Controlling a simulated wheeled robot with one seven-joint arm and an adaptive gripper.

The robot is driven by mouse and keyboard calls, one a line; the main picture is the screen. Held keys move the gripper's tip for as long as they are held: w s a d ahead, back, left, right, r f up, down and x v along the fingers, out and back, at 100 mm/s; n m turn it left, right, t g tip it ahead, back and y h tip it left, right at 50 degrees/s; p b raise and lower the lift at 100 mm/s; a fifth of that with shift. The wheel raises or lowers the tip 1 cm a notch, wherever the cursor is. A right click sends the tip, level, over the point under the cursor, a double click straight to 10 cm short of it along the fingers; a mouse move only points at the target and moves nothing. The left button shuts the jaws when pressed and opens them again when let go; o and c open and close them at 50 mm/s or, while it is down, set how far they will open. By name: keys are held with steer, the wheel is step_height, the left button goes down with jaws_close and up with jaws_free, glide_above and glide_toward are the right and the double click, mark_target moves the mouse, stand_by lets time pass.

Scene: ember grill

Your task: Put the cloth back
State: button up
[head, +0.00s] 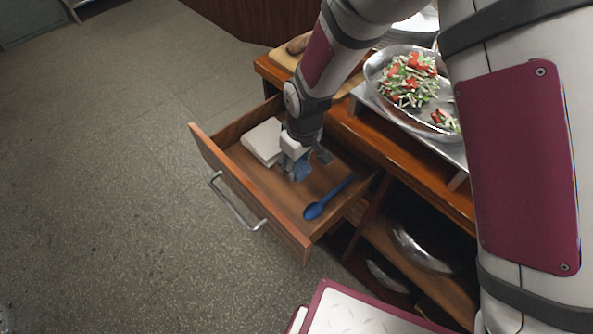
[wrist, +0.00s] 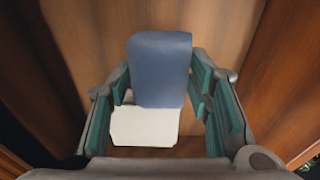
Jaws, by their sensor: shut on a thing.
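A blue folded cloth (head: 302,168) is between the fingers of my gripper (head: 297,164), inside the open drawer (head: 254,203). The wrist view shows the blue cloth (wrist: 160,68) between the teal finger pads of my gripper (wrist: 160,86). My gripper is shut on it. I cannot tell whether the cloth touches the drawer floor. A white folded cloth or block (head: 262,141) lies in the drawer to the left of my gripper. A white thing also shows below the blue cloth in the wrist view (wrist: 145,126).
A blue spoon (head: 328,199) lies in the right part of the drawer. The drawer front has a metal handle (head: 236,203). A pan of chopped food (head: 410,82) stands on the counter. Metal dishes (head: 420,248) sit on the lower shelf. Open floor lies to the left.

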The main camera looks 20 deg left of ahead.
mark_target(301, 168)
steer(key=shift+f, duration=2.85)
steer(key=shift+f, duration=0.1)
steer(key=o, duration=1.2)
steer(key=r, duration=0.4)
steer(key=d+r, duration=0.1)
steer(key=r, duration=0.7)
steer(key=shift+s+d+r, duration=0.1)
steer(key=shift+s+d, duration=0.05)
steer(key=shift+s, duration=0.15)
